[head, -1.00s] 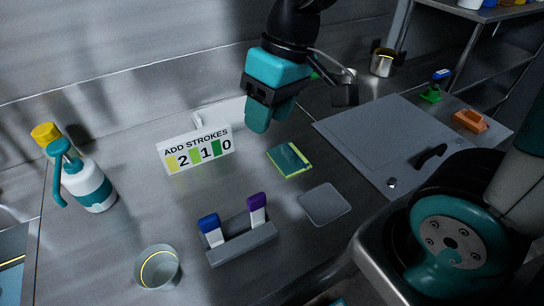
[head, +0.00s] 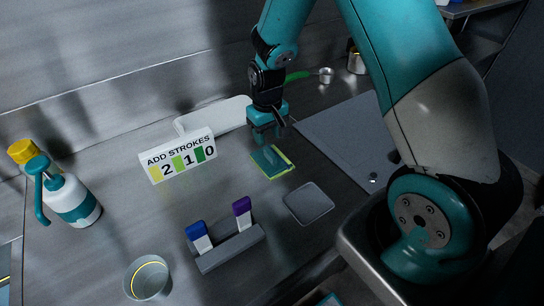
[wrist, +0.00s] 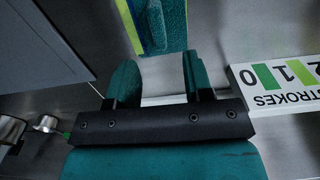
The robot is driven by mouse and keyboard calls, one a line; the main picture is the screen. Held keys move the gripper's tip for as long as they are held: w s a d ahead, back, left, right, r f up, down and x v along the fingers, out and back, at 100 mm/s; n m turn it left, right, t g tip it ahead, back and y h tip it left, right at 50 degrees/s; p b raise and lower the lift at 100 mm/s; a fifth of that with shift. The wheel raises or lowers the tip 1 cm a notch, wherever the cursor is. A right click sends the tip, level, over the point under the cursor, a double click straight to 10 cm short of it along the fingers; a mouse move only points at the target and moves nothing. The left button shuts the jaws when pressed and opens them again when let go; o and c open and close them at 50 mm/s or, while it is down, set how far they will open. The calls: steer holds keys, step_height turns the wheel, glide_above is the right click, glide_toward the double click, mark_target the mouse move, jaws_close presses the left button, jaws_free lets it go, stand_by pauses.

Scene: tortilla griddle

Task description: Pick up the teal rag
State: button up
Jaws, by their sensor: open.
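The teal rag (head: 279,170) lies flat on the steel counter, with a yellow-green edge. In the head view my gripper (head: 267,146) points down just above the rag's far side, partly covering it. In the wrist view my gripper (wrist: 160,60) is open with nothing between its fingers. There the rag (wrist: 176,22) shows beyond the fingertips, roughly in line with the gap, with a dark patch on it. The fingers look apart from the rag.
The stroke sign (head: 180,157) stands left of the rag. A grey square plate (head: 309,203) lies in front of it, and a holder (head: 231,249) with blue and purple-topped items is front-left. A grey board (head: 340,140) lies right. A cup (head: 148,278) and spray bottle (head: 72,202) stand left.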

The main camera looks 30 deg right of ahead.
mark_target(268, 150)
steer(key=shift+f+p, duration=1.25)
steer(key=shift+f, duration=2.2)
jaws_close()
